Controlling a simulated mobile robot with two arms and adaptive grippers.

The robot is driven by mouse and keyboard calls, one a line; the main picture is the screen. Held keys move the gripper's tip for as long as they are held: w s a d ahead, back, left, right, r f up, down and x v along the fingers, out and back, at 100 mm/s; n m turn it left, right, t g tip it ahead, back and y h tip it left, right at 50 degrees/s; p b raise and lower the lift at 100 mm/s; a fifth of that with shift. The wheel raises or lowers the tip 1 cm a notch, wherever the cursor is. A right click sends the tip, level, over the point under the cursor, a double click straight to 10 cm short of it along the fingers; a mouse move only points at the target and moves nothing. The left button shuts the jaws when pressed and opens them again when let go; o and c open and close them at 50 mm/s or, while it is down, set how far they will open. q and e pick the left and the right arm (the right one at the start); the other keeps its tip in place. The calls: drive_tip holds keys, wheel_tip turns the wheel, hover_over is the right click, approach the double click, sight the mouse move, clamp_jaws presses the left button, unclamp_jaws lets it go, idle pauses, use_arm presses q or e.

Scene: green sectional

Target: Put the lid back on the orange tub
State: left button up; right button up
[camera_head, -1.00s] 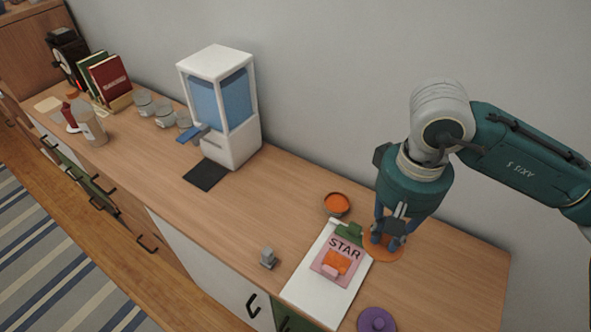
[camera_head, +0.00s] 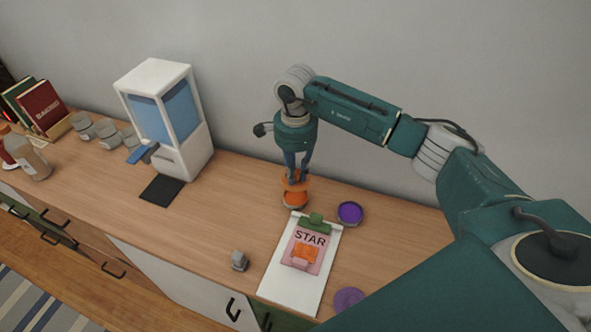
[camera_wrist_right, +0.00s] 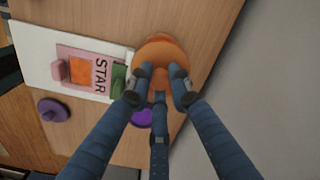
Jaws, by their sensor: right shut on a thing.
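My right gripper (camera_head: 297,172) is shut on the orange lid (camera_head: 294,184), fingers pointing down. The lid is over the back part of the orange tub (camera_head: 295,204); orange still shows inside the tub's front. I cannot tell whether lid and rim touch. In the right wrist view, the gripper's (camera_wrist_right: 160,86) fingers close at the lid's middle, and the orange disc (camera_wrist_right: 162,52) hides most of the tub. My left gripper is not in view.
An open purple tub (camera_head: 350,213) stands right of the orange one. A white board (camera_head: 285,284) with a STAR card (camera_head: 311,240) lies in front. A purple lid (camera_head: 348,300), small grey object (camera_head: 239,261) and white-blue dispenser (camera_head: 172,118) are nearby. The wall is close behind.

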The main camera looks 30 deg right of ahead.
sight(296, 185)
wheel_tip(296, 185, down, 4)
drive_tip(key=shift+r+b, duration=0.15)
drive_tip(key=shift+b, duration=0.75)
drive_tip(key=shift+f+b, duration=0.75)
drive_tip(key=shift+f, duration=0.05)
drive_tip(key=shift+b, duration=0.35)
drive_tip(key=shift+f+b, duration=0.2)
drive_tip(key=shift+b, duration=0.3)
idle(1.1)
idle(0.3)
drive_tip(key=o, duration=1.4)
drive_tip(key=shift+r, duration=0.15)
